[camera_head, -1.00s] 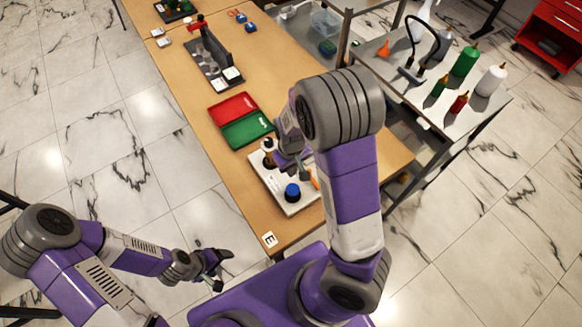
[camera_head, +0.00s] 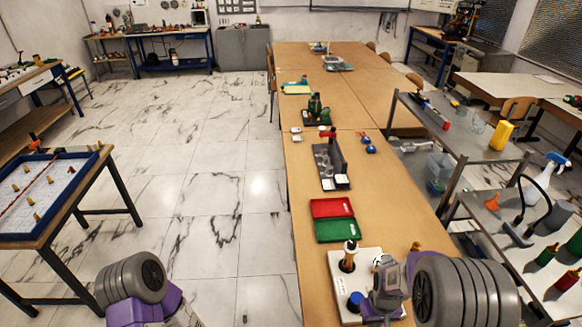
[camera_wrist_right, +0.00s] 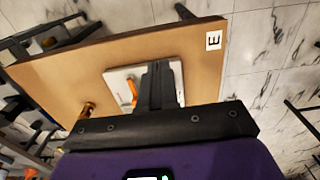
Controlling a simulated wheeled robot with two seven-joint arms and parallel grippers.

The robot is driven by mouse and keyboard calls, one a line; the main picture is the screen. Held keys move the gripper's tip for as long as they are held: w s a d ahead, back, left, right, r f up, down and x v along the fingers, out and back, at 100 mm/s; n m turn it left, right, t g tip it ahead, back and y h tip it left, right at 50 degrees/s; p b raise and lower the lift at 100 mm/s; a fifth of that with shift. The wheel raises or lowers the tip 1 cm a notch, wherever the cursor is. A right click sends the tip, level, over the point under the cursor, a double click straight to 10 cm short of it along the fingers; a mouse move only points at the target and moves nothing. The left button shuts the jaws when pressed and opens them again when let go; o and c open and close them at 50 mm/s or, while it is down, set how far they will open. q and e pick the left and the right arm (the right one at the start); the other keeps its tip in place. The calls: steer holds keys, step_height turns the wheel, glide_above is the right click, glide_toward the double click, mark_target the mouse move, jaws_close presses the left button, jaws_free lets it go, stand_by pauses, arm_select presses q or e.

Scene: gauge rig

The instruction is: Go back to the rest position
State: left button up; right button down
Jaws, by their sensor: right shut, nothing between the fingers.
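My right gripper (camera_wrist_right: 158,85) shows in the wrist view with its dark fingers together and nothing between them. It hangs over the table, in front of a white plate (camera_wrist_right: 118,80) that it partly hides. In the head view my right arm reaches in at the lower right and covers part of the same white plate (camera_head: 341,268). Whether the gripper touches the plate cannot be told. The plate carries a blue knob (camera_head: 355,301) and a tan post with a black top (camera_head: 348,256). Only the upper part of my left arm shows at the lower left; its gripper is out of frame.
Red (camera_head: 332,207) and green (camera_head: 336,230) trays lie behind the plate. A brass piece (camera_head: 416,247) stands to its right. A dark rack (camera_head: 326,165) stands farther back. A metal shelf (camera_head: 470,150) and a side table with bottles flank the right.

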arm_select(q)
step_height(320, 180, down, 7)
steer(key=b, duration=0.7)
steer(key=shift+f, duration=0.15)
arm_select(e)
steer(key=s+a+f+m+y, duration=0.1)
steer(key=s+a+f, duration=0.2)
steer(key=f, duration=0.4)
steer(key=s+a+f+m+y, duration=0.1)
steer(key=s+a+f, duration=0.3)
steer(key=f, duration=0.4)
steer(key=s+a+f+m+y, duration=0.1)
steer(key=s+a+f, duration=0.3)
steer(key=f, duration=0.4)
steer(key=shift+a+m+t+y, duration=0.35)
steer(key=shift+a+y, duration=0.25)
steer(key=shift+a, duration=0.2)
